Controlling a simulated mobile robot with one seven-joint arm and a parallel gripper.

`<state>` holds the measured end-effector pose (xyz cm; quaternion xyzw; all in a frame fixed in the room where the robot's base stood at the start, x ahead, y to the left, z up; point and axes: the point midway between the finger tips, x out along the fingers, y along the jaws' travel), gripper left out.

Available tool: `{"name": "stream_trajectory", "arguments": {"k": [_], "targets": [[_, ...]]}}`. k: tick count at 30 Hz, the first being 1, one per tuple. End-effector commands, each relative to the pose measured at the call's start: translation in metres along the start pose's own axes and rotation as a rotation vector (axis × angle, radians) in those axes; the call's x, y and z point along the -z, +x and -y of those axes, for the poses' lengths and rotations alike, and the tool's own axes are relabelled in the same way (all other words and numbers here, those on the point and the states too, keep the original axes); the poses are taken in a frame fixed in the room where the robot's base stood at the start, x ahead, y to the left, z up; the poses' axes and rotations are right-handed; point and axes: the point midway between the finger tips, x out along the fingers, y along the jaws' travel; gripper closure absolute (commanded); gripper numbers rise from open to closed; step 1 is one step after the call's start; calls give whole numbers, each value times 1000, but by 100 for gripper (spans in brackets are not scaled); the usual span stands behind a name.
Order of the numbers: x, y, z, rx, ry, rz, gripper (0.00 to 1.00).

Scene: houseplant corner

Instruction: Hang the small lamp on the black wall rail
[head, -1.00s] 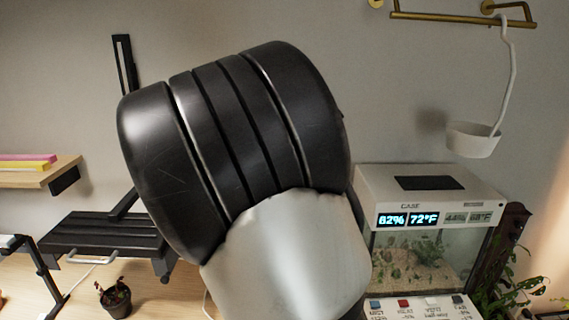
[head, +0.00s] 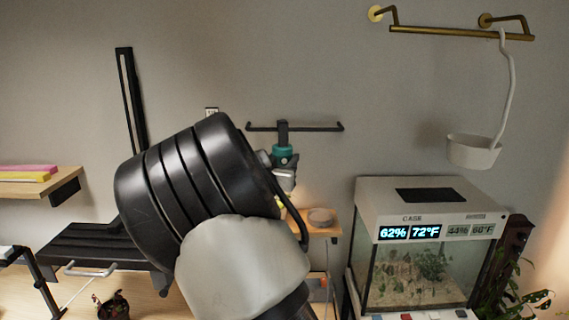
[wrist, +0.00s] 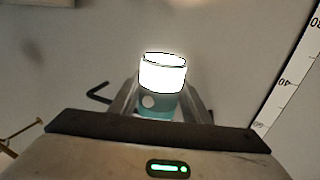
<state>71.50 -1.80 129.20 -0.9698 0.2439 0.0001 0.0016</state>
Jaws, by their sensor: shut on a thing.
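The small lamp (wrist: 162,78) has a teal body and a glowing white end. In the wrist view it sits between the two fingers of my gripper (wrist: 163,106), which is shut on it. In the head view the lamp's teal part (head: 283,152) shows above my gripper (head: 286,176), partly behind my arm. The black wall rail (head: 320,127) runs level on the wall there. A dark piece above the lamp overlaps the rail's middle; I cannot tell whether it is hooked over it. One bent rail end (wrist: 98,93) shows left of the lamp in the wrist view.
A brass rail (head: 440,31) with a white hanging pot (head: 474,152) is at upper right, above a terrarium (head: 415,240). A small wooden shelf (head: 325,228) with a round dish is below the black rail. A black wall strip (head: 130,100) stands left. The wall above is clear.

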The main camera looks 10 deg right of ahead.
Motion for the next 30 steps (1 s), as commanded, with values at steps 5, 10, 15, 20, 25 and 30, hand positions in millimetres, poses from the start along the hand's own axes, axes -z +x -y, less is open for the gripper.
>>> {"name": "stream_trajectory", "arguments": {"k": [5, 10, 15, 20, 25, 30], "targets": [[1, 14, 6, -2, 0, -2, 84], [1, 25, 12, -1, -1, -2, 84], [-8, 29, 14, -2, 1, -1, 84], [-12, 29, 14, -1, 1, -1, 84], [-14, 28, 14, 0, 1, -1, 84], [-14, 28, 14, 0, 1, -1, 84]]}}
